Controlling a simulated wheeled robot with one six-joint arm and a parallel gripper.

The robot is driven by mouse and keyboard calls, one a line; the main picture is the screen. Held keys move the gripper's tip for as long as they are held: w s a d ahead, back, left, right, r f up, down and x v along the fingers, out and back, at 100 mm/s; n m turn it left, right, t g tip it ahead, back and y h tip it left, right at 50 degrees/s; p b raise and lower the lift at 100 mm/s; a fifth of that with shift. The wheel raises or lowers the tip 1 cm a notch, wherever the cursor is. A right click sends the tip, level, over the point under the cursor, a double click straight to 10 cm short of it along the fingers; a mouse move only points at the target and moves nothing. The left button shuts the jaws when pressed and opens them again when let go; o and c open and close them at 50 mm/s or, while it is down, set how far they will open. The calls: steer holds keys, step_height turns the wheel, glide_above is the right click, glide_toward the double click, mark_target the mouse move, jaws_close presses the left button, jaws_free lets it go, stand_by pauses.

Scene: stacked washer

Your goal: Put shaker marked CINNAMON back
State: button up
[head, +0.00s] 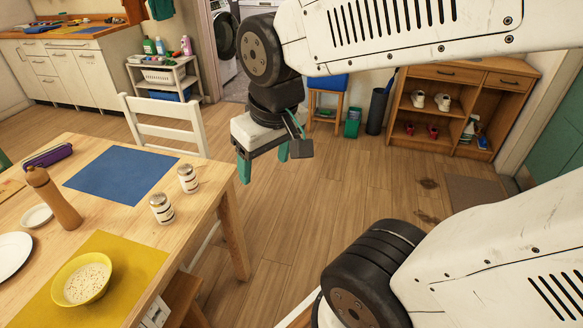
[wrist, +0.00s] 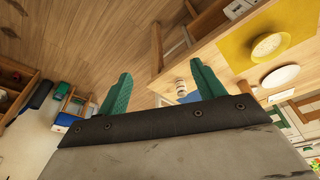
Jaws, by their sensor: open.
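Two small glass shakers with metal tops stand upright on the wooden table (head: 110,215) near its right edge. One shaker (head: 187,179) is by the corner of the blue placemat, the other shaker (head: 161,208) is nearer the yellow placemat. Their labels are too small to read, so I cannot tell which is marked CINNAMON. My gripper (head: 263,163) is open and empty, with green fingers, in the air to the right of the table. In the wrist view a shaker (wrist: 181,88) shows beside one finger of the gripper (wrist: 160,73), apart from it.
A white chair (head: 165,128) stands behind. Open wooden floor (head: 330,190) lies right of the table.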

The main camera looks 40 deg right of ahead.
steer(key=s+r+g, duration=0.1)
steer(key=s+r, duration=0.1)
steer(key=s, duration=0.5)
steer(key=shift+a+g, duration=0.15)
steer(key=shift+g, duration=0.15)
